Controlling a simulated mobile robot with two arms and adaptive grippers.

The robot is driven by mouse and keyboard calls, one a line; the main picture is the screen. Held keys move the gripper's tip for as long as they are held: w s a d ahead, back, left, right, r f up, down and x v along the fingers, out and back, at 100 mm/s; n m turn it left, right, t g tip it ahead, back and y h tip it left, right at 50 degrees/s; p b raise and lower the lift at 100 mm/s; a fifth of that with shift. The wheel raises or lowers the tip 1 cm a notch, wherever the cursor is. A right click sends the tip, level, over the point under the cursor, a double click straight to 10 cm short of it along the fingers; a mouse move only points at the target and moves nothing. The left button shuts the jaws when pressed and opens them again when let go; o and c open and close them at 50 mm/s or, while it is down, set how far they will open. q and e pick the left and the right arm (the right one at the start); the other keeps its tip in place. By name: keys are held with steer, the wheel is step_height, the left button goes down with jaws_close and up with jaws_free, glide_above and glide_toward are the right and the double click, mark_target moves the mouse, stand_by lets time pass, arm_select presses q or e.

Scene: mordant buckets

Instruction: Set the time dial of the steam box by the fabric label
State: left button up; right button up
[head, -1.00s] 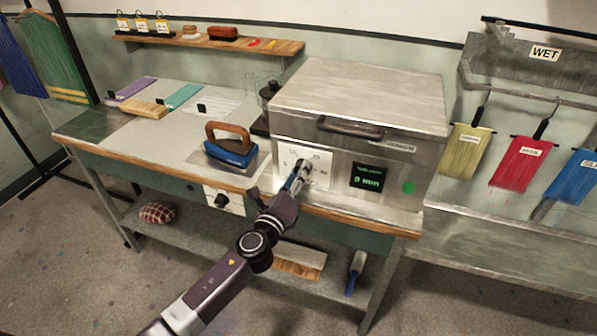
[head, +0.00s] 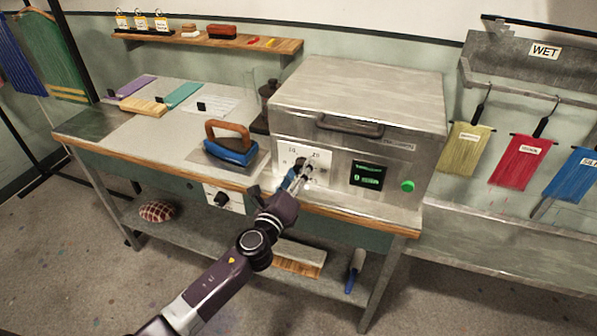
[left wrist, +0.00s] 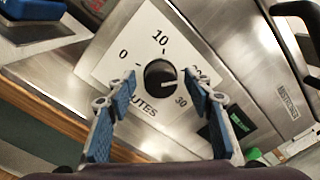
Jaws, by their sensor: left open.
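The steam box (head: 358,95) is a metal box with a lid handle at the back right of the bench. Its time dial (left wrist: 160,75) is a black knob on a white plate marked 0, 10 and 30 minutes; another number is partly hidden by a finger. The knob's pale mark points to the right, toward the 20–30 side. My left gripper (head: 304,170) is open in front of the dial; in the left wrist view its blue-padded fingers (left wrist: 160,90) stand either side of the knob, apart from it. The green display (head: 367,175) is too small to read. My right gripper is out of view.
Labelled yellow (head: 465,148), red (head: 520,162) and blue (head: 572,176) fabrics hang at the right; their labels are unreadable. A blue iron (head: 231,150) stands left of the box.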

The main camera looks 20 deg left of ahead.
arm_select(q)
steer(key=s, duration=1.2)
steer(key=shift+a, duration=0.35)
steer(key=shift+f, duration=0.2)
